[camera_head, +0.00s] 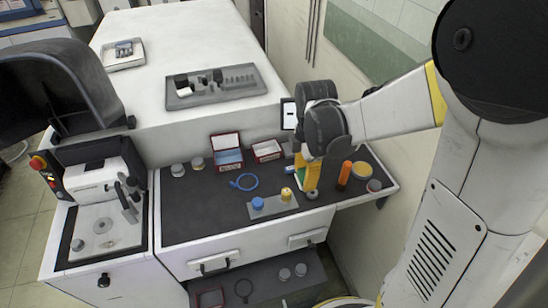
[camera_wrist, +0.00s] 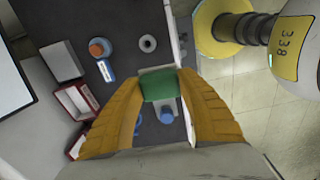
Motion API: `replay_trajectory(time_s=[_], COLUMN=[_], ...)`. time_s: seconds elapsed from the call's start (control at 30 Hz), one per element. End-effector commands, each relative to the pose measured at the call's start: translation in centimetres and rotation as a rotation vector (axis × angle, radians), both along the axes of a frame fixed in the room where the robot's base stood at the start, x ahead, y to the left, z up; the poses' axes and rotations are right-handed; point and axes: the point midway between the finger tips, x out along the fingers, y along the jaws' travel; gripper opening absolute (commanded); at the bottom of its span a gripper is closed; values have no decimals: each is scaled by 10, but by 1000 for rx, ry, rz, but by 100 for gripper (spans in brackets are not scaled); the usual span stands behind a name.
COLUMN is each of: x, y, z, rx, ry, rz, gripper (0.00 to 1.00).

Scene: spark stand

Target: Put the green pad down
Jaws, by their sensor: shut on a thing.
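My gripper (camera_head: 307,178) hangs above the right part of the dark mat in the head view, with its yellow fingers pointing down. In the wrist view my gripper (camera_wrist: 161,82) is shut on a green pad (camera_wrist: 161,86), which sits between the two fingertips. In the head view the fingers mostly hide the pad. A grey holder (camera_head: 268,211) with a blue knob (camera_head: 257,203) and a yellow knob (camera_head: 286,194) lies just left of and below the fingers. I cannot tell whether the pad touches anything beneath it.
An orange cylinder (camera_head: 344,173) and a round grey piece (camera_head: 374,186) stand right of my gripper. A small grey ring (camera_head: 312,195) lies near the fingertips. Red-edged boxes (camera_head: 227,158) stand at the back. The mat's left part (camera_head: 195,215) is clear.

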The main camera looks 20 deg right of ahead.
Motion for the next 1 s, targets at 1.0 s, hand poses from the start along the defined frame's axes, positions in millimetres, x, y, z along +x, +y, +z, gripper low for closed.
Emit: replay_trajectory(time_s=[1.0], x=[107], y=[40], z=[-103], rx=[0], ry=[0], rz=[41], gripper=[10])
